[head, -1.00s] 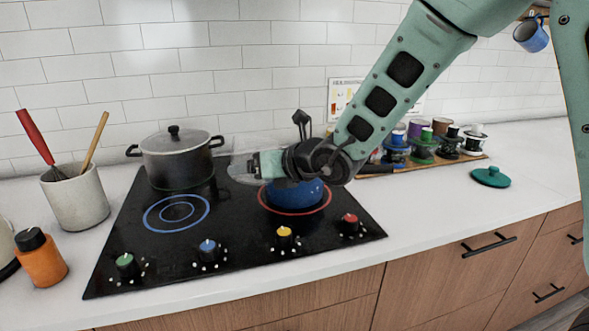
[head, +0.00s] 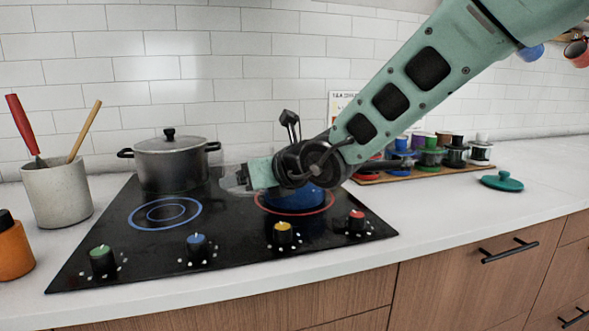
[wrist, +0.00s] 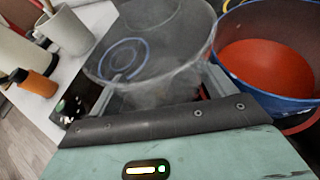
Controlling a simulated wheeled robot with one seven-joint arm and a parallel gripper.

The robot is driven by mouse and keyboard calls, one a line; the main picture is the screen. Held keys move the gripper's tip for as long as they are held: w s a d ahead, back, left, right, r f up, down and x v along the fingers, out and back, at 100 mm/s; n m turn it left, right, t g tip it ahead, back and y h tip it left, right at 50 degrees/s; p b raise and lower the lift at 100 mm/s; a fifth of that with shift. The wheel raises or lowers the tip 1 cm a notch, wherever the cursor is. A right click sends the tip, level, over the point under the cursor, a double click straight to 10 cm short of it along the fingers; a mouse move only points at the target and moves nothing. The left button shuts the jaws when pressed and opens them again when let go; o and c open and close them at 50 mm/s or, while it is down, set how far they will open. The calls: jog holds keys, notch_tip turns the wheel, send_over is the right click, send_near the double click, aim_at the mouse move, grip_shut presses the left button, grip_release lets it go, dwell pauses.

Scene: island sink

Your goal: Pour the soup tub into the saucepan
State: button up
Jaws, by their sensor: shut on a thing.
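My gripper (head: 247,178) is shut on a clear see-through tub (head: 232,180), left of the blue saucepan (head: 294,199). In the wrist view the clear tub (wrist: 150,50) looks empty, with a cloudy film on its walls. The saucepan (wrist: 238,27) is beside it at the right and holds a flat orange-red surface that looks like soup. The saucepan stands on the red-ringed burner; my wrist hides much of it in the head view. I cannot tell how far the tub is tilted.
A lidded grey pot (head: 172,163) stands at the cooktop's back left. A utensil crock (head: 57,192) and orange bottle (head: 12,250) are at the left. At the right are a board of several small jars (head: 430,157) and a teal lid (head: 502,181). The front-left burner is clear.

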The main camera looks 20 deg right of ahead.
jog(key=shift+a+f+b, duration=0.15)
jog(key=shift+f+b, duration=1)
jog(key=shift+b, duration=1.8)
jog(key=shift+f+n+b, duration=0.15)
jog(key=shift+n+b, duration=0.15)
jog(key=shift+b, duration=0.5)
jog(key=shift+s+b, duration=0.1)
jog(key=shift+b, duration=0.5)
jog(key=shift+s, duration=0.15)
